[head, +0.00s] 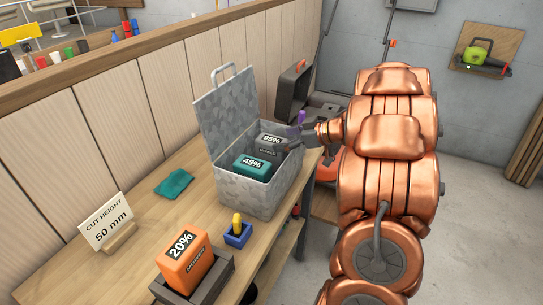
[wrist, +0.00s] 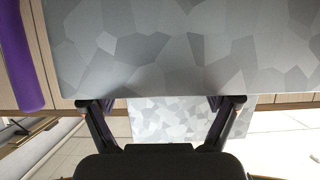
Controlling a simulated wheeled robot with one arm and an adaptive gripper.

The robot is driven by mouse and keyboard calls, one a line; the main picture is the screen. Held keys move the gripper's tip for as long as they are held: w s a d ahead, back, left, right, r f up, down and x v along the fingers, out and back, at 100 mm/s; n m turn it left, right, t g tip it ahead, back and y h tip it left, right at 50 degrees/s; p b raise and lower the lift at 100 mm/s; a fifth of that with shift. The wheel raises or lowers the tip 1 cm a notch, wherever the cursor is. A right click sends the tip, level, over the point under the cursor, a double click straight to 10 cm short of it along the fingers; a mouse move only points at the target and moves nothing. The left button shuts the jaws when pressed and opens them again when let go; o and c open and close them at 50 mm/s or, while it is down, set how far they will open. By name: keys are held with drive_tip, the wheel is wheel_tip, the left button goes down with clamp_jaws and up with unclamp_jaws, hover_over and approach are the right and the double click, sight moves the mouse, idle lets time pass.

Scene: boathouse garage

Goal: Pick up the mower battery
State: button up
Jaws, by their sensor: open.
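An orange battery (head: 187,256) marked 20% sits in a dark holder (head: 215,278) at the bench's near end. A grey battery (head: 270,144) marked 95% and a teal battery (head: 252,166) marked 45% lie inside an open galvanized metal box (head: 262,199). The small print is too small to tell which is the mower battery. My gripper (head: 300,138) is at the box's right rim, close to the grey battery. In the wrist view my gripper (wrist: 161,102) is open and empty, facing the box's patterned metal (wrist: 150,50); no battery shows there.
The box's raised lid (head: 226,108) stands at its back left. A purple object (head: 300,117) is beside my gripper. A teal cloth (head: 174,183), a cut-height sign (head: 106,220) and a blue block with a yellow top (head: 237,235) are on the bench. A dark open case (head: 293,90) stands behind.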

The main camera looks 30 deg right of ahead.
drive_tip(key=shift+x, duration=1.35)
drive_tip(key=shift+c, duration=0.2)
clamp_jaws()
